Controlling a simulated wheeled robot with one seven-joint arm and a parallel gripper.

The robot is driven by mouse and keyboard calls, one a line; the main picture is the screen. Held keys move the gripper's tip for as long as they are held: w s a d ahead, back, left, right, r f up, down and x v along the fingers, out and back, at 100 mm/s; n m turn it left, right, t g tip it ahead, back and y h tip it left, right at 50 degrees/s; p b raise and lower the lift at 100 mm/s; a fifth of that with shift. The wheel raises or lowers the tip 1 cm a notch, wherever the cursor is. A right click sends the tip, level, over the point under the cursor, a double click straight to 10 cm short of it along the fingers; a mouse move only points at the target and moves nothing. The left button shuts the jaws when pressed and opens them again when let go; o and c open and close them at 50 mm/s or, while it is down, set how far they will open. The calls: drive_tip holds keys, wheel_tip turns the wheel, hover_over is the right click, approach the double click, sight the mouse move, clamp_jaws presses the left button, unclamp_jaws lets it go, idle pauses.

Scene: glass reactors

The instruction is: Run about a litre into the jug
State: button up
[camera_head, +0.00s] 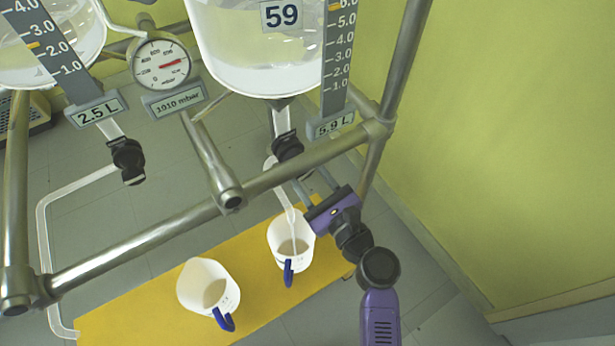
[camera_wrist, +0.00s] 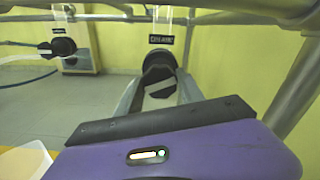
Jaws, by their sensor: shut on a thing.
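My gripper (camera_head: 303,170) is shut on the black drain valve (camera_head: 287,147) under the right glass vessel (camera_head: 255,75), labelled 59. In the wrist view my fingers (camera_wrist: 158,92) stand on either side of the black valve (camera_wrist: 158,66). The vessel holds clear liquid, and its readout (camera_head: 331,125) shows 5.9 L. A white jug with a blue handle (camera_head: 291,240) stands below the outlet. A pale stream appears to run down into it, and some liquid shows inside. Its level against the marks is not readable.
A second jug (camera_head: 207,287) stands left on the yellow mat (camera_head: 140,312), with some liquid inside. Steel frame rails (camera_head: 130,248) cross in front. The left vessel's valve (camera_head: 127,160), a 2.5 L readout (camera_head: 97,110) and a pressure gauge (camera_head: 160,64) are at left.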

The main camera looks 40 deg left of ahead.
drive_tip(key=n+b, duration=0.1)
drive_tip(key=n, duration=0.1)
drive_tip(key=n+b, duration=0.1)
drive_tip(key=n, duration=0.1)
drive_tip(key=shift+f+n+b, duration=0.2)
drive_tip(key=shift+n+b, duration=0.1)
drive_tip(key=shift+b, duration=0.05)
drive_tip(key=n+b, duration=0.3)
drive_tip(key=n, duration=0.1)
drive_tip(key=shift+s+n, duration=0.1)
drive_tip(key=shift+n, duration=0.2)
drive_tip(key=n+b, duration=0.3)
drive_tip(key=n, duration=0.1)
drive_tip(key=shift+f, duration=0.1)
drive_tip(key=shift+n+b, duration=1.45)
drive_tip(key=shift+n, duration=0.65)
drive_tip(key=o, duration=1.4)
drive_tip(key=shift+r, duration=0.2)
drive_tip(key=p+v, duration=0.1)
drive_tip(key=v, duration=0.6)
drive_tip(key=shift+s+d+p, duration=0.15)
drive_tip(key=shift+d+p, duration=0.15)
drive_tip(key=shift+d, duration=0.05)
